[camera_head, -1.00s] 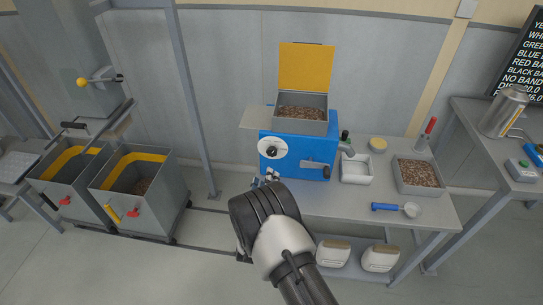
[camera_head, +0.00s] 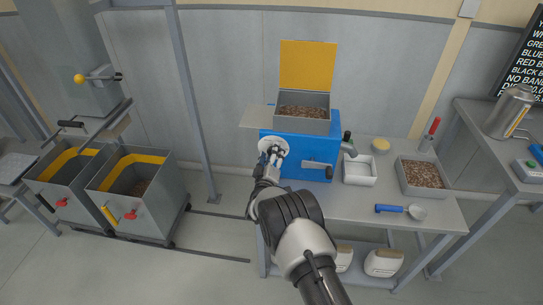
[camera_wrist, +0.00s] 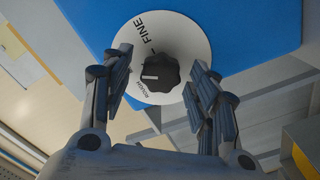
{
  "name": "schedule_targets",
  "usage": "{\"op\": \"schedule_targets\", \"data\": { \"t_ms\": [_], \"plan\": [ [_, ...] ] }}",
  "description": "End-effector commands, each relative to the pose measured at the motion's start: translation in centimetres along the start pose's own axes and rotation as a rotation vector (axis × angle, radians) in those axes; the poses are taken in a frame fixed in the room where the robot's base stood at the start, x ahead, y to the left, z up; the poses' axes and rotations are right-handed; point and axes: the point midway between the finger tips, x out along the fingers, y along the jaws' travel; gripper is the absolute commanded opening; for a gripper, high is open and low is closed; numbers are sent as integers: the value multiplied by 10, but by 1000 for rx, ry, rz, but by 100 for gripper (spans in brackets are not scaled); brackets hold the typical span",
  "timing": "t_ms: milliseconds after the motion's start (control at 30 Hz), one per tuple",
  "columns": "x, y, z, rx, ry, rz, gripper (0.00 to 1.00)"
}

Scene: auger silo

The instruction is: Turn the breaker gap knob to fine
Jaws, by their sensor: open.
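The black breaker gap knob (camera_wrist: 160,73) sits on a white round dial (camera_wrist: 184,35) on the blue breaker box (camera_head: 307,154). In the wrist view the dial carries the words FINE at the upper part and ROUGH at the lower left. The knob's white mark is on its left part, pointing toward the ROUGH side. My gripper (camera_wrist: 157,88) is open, one finger on each side of the knob, and I see gaps between fingers and knob. In the head view my gripper (camera_head: 275,153) is in front of the dial and hides the knob.
A grain hopper (camera_head: 302,110) with a raised yellow lid tops the box. A metal lever (camera_head: 316,166) is on its front, right of the dial. A white tray (camera_head: 360,170), a grain tray (camera_head: 422,172) and a blue-handled scoop (camera_head: 400,210) are on the bench to the right.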

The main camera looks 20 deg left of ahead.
Motion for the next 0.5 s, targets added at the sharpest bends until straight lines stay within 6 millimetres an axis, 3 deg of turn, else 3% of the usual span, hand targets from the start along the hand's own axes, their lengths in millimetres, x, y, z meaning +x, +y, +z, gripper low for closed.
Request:
{"op": "schedule_targets", "data": {
  "t_ms": [67,500],
  "plan": [
    [0,0,0,0,0,0,54],
    [0,0,0,0,0,0,24]
  ]
}}
